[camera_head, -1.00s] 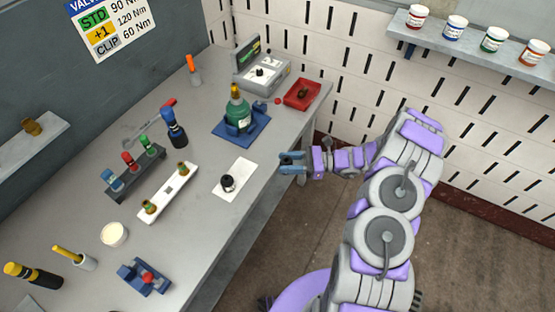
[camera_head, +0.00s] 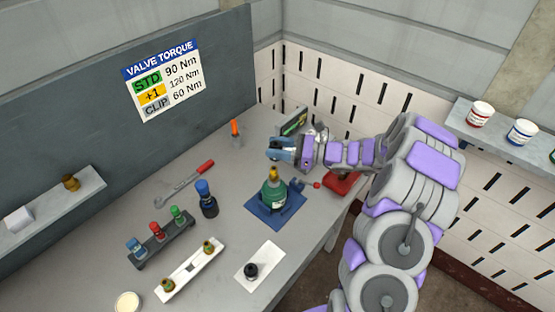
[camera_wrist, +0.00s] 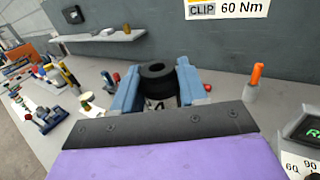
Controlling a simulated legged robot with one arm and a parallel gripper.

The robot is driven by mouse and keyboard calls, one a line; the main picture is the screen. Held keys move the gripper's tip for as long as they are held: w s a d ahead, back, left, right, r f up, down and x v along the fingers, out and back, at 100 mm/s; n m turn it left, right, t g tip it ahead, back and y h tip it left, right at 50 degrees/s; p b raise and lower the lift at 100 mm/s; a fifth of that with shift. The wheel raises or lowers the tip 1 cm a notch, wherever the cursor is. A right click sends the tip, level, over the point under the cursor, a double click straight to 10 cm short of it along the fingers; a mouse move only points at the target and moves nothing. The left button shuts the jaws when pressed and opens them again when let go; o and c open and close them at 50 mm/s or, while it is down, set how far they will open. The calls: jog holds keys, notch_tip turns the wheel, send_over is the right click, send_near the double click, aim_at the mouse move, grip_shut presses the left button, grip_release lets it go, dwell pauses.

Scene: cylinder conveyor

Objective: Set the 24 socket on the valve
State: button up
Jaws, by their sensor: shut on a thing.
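My gripper (camera_head: 281,150) is at the back of the bench in the head view, above and near the green cylinder (camera_head: 272,195). In the wrist view, its blue jaws (camera_wrist: 157,88) are shut on a black, hollow, round socket (camera_wrist: 157,72). A pale patch with dark marks shows below the socket's rim, but I cannot read a size. The green cylinder stands upright on a blue base (camera_head: 290,208), with a brass-coloured valve (camera_head: 273,172) on top. The held socket is apart from the valve. In the head view, the jaws hide the socket.
A black round piece (camera_head: 250,270) sits on a white plate (camera_head: 270,256). A dark rack (camera_head: 165,238) holds coloured pieces. A red-handled wrench (camera_head: 185,181) lies behind it. A display unit (camera_head: 293,122) and red tray (camera_head: 341,184) are near my arm. A torque sign (camera_head: 163,80) hangs on the wall.

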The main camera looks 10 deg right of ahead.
aim_at(276, 168)
jog(key=shift+w+a+r, duration=0.2)
jog(key=shift+w+r, duration=0.25)
jog(key=shift+a+f+b, duration=0.1)
jog(key=shift+f+b, duration=0.4)
jog(key=shift+f, duration=0.2)
notch_tip(276, 168, down, 4)
jog(key=b, duration=0.2)
jog(key=shift+r+b, duration=0.2)
jog(key=shift+b, duration=0.15)
jog(key=shift+f, duration=0.65)
jog(key=shift+s+p, duration=0.1)
jog(key=shift+p, duration=0.25)
jog(key=shift+f+b, duration=0.6)
jog(key=shift+f, duration=1.75)
jog(key=o, duration=1.2)
